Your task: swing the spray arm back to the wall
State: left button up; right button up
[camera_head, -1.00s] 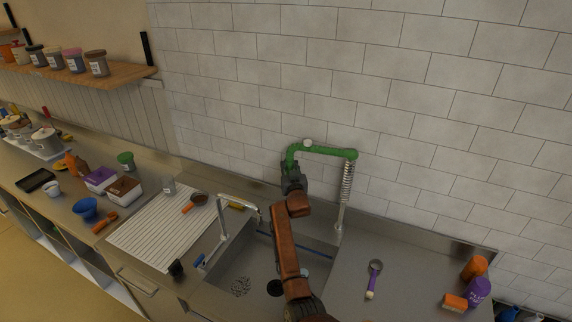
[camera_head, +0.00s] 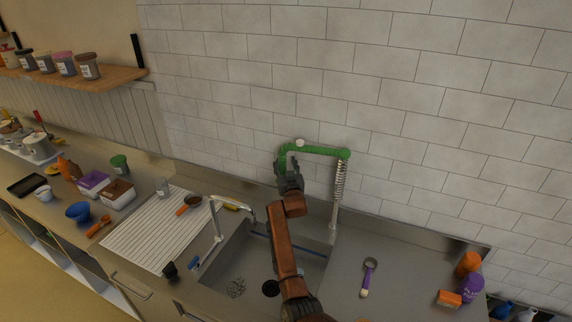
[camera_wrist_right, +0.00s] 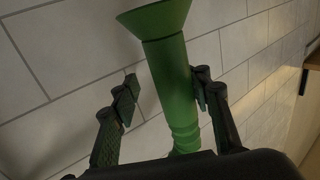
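The green spray arm (camera_head: 318,151) runs level in front of the tiled wall, from the top of a coiled spring riser (camera_head: 340,185) leftward to a down-turned spray head (camera_head: 283,160). My right gripper (camera_head: 286,175) is just below that head, above the sink. In the right wrist view, the flared green head (camera_wrist_right: 178,85) stands between the two fingers of my right gripper (camera_wrist_right: 165,97). The fingers are open, with a clear gap on the left side. The right finger is close to the head; I cannot tell if it touches. My left gripper is out of view.
The sink basin (camera_head: 240,275) lies below, with a chrome faucet (camera_head: 217,220) at its left. A ribbed drainboard (camera_head: 155,235) is farther left. A purple-handled scoop (camera_head: 368,275) and bottles (camera_head: 468,263) sit on the right counter. The tiled wall (camera_head: 420,100) is close behind the spray arm.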

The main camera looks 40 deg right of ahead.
jog(key=shift+w+a, duration=0.1)
jog(key=shift+a, duration=0.15)
jog(key=v, duration=1.2)
jog(key=shift+d, duration=0.3)
jog(key=s+a+p, duration=0.3)
jog(key=s+a, duration=0.3)
jog(key=a, duration=0.1)
dwell(0.6)
jog(key=shift+a, duration=0.1)
